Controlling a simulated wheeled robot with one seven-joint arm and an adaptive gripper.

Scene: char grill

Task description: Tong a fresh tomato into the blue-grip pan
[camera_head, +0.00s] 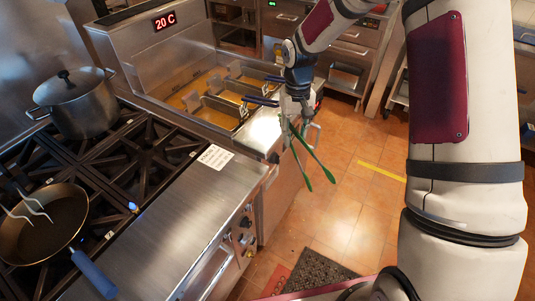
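The blue-grip pan (42,232) is a dark frying pan on the stove at the lower left; its blue handle (93,272) points toward the lower right. White wavy marks show over it and I see no food in it. My gripper (296,108) is at the top centre, beside the fryer's right corner and well away from the pan. It appears shut on green tongs (303,153), whose two arms hang down and spread apart over the floor. Nothing shows between the tong tips. No tomato is in view.
A lidded steel pot (82,107) stands on the black stove grates (135,170) at the back left. The fryer (195,75) has baskets with blue handles and a display reading 20 C. Tiled floor (345,215) is open to the right.

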